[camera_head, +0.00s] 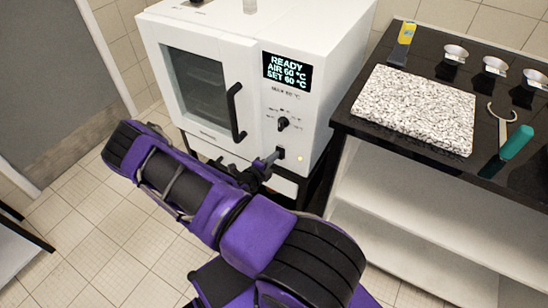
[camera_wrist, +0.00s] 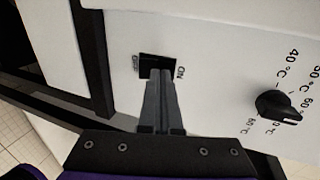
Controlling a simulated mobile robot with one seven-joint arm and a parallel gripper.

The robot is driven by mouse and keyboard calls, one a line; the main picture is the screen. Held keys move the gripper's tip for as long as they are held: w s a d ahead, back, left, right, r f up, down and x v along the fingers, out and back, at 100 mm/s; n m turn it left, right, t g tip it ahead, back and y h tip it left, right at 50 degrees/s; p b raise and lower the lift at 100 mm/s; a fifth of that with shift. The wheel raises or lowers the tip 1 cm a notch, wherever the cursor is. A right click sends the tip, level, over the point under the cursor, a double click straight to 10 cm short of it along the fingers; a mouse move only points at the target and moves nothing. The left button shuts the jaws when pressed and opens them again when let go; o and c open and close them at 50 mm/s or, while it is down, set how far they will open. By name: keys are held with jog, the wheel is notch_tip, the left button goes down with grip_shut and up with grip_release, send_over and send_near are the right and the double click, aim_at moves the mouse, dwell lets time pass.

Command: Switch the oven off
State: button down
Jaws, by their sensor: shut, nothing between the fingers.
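The white oven (camera_head: 251,75) stands at the top middle with its door closed. Its lit display (camera_head: 287,72) reads READY, AIR 60 °C, SET 60 °C. The black power switch (camera_wrist: 157,66) sits in the panel between OFF and ON markings; it also shows in the head view (camera_head: 281,153), below the dial. My gripper (camera_wrist: 158,84) is shut and empty, its tips right at the switch. I cannot tell whether they touch it. The fingers partly cover the switch, so its position is unclear.
The black temperature dial (camera_wrist: 279,105) is to the right of my fingers. The black door handle (camera_head: 236,112) sticks out left of the panel. A dark-topped bench (camera_head: 478,172) with a speckled slab (camera_head: 414,110) and small tools stands close on the right.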

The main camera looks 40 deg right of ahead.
jog(key=p+v, duration=0.1)
jog(key=v, duration=1.2)
jog(key=shift+r, duration=0.1)
jog(key=f+b+x, duration=0.2)
jog(key=b+x, duration=0.1)
jog(key=x, duration=1.1)
jog(key=shift+s+a+y+b, duration=0.2)
jog(key=shift+s+y+b, duration=0.1)
jog(key=shift+s+b, duration=0.05)
